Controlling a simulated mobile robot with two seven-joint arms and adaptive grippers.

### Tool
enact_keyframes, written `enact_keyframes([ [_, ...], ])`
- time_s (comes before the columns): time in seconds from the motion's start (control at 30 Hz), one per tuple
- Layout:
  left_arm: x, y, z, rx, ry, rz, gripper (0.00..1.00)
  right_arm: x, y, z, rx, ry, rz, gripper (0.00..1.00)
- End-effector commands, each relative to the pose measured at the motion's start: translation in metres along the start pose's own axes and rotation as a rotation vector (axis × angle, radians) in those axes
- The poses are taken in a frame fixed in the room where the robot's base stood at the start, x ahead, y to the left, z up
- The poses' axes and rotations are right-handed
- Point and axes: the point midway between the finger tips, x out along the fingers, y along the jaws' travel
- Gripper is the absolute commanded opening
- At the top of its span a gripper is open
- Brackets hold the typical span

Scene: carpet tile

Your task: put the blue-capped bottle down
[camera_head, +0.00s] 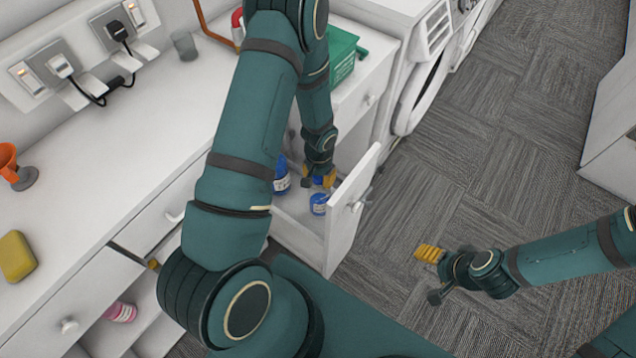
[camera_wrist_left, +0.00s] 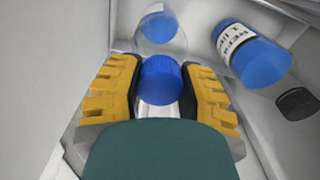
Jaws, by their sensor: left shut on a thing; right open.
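My left gripper (camera_head: 318,181) is down inside the open drawer, its arm reaching across the cabinets. In the left wrist view its yellow fingers (camera_wrist_left: 164,92) are shut on the blue-capped bottle, with the round blue cap (camera_wrist_left: 161,79) between them. The bottle's body is mostly hidden, and I cannot tell whether its base touches the drawer floor. My right gripper (camera_head: 430,273) is open and empty above the carpet.
The open drawer's white front (camera_head: 350,215) stands close beside the left gripper. The carpet (camera_head: 440,205) is clear.

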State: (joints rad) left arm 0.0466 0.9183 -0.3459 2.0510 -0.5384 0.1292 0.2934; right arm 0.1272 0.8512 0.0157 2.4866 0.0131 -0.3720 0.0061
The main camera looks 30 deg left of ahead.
Motion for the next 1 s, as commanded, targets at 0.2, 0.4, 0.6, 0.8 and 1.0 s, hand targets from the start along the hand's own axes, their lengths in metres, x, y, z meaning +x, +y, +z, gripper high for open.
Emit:
enact_keyframes([
  [0.2,0.029,0.000,0.001,0.001,-0.003,-0.001,0.00,0.004,0.001,0.002,-0.001,-0.003,0.000,0.70],
  [0.4,0.035,0.000,0.000,0.000,0.000,0.000,0.00,0.004,0.001,0.002,-0.001,-0.004,0.000,0.70],
  [0.6,0.037,0.000,0.000,0.000,0.000,0.000,0.00,0.006,0.002,0.003,-0.001,-0.005,0.000,0.70],
  [0.8,0.037,0.000,0.001,0.000,-0.001,0.000,0.65,0.006,0.002,0.003,-0.002,-0.007,-0.001,0.70],
  [1.0,0.037,0.000,0.001,0.000,-0.001,0.000,0.65,0.006,0.002,0.003,-0.002,-0.006,-0.001,0.70],
])
